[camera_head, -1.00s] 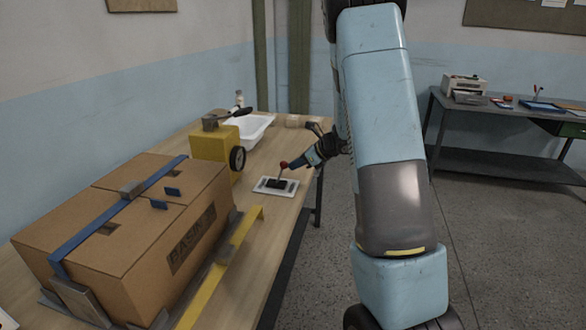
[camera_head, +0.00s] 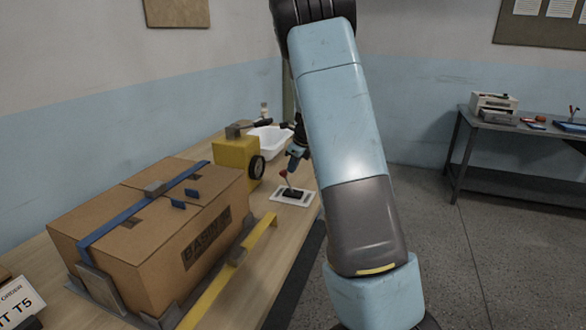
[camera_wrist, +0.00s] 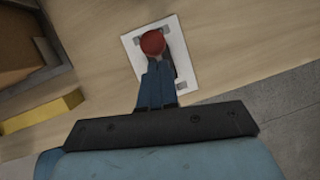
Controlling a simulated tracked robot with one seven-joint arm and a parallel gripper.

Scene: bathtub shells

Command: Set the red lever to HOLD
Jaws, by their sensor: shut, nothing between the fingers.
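The lever has a red round knob (camera_head: 283,173) and stands on a white plate (camera_head: 306,200) with a dark base, near the right edge of the wooden table. It leans to the left in the head view. My gripper (camera_head: 291,164) is shut and empty, pointing down right by the knob. In the wrist view the blue fingers (camera_wrist: 157,82) are together, with their tips just below the red knob (camera_wrist: 153,43). I cannot tell if they touch it. The fingers hide part of the plate (camera_wrist: 133,46). No HOLD mark is readable.
A cardboard box (camera_head: 165,255) with a blue strap sits at the left, beside a yellow bar (camera_head: 228,272). A yellow block with a black wheel (camera_head: 235,160) and a white tray (camera_head: 268,140) stand behind the lever. Open floor (camera_head: 480,260) lies to the right.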

